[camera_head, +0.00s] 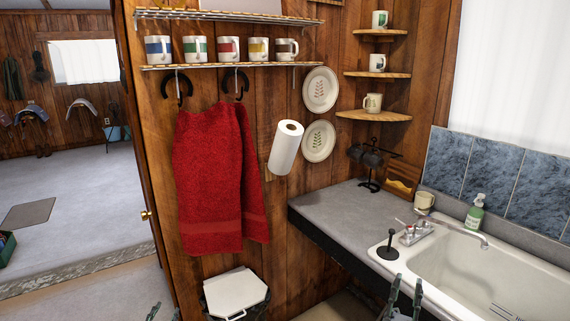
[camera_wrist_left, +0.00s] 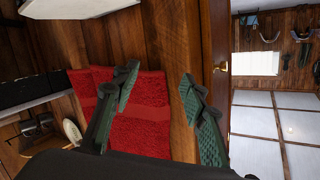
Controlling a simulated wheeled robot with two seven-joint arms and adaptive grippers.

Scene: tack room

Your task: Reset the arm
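My left gripper (camera_head: 165,312) shows only its fingertips at the bottom edge of the head view, left of the white lidded bin. In the left wrist view, the left gripper (camera_wrist_left: 160,88) has its two green-padded fingers spread wide with nothing between them. A red towel (camera_wrist_left: 145,115) and the wood wall lie beyond the fingers. My right gripper (camera_head: 406,287) is at the bottom of the head view, in front of the sink's left end. Its two fingertips stand apart with nothing visible between them. Most of both arms is out of view.
The red towel (camera_head: 210,180) hangs beside a paper roll (camera_head: 286,147). The lidded bin (camera_head: 236,293) stands below. The grey counter (camera_head: 335,217) holds a dark mug rack (camera_head: 370,165). The sink (camera_head: 485,280) has a black plunger-like object (camera_head: 388,245) and soap bottle (camera_head: 475,212). Open floor (camera_head: 75,210) lies left.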

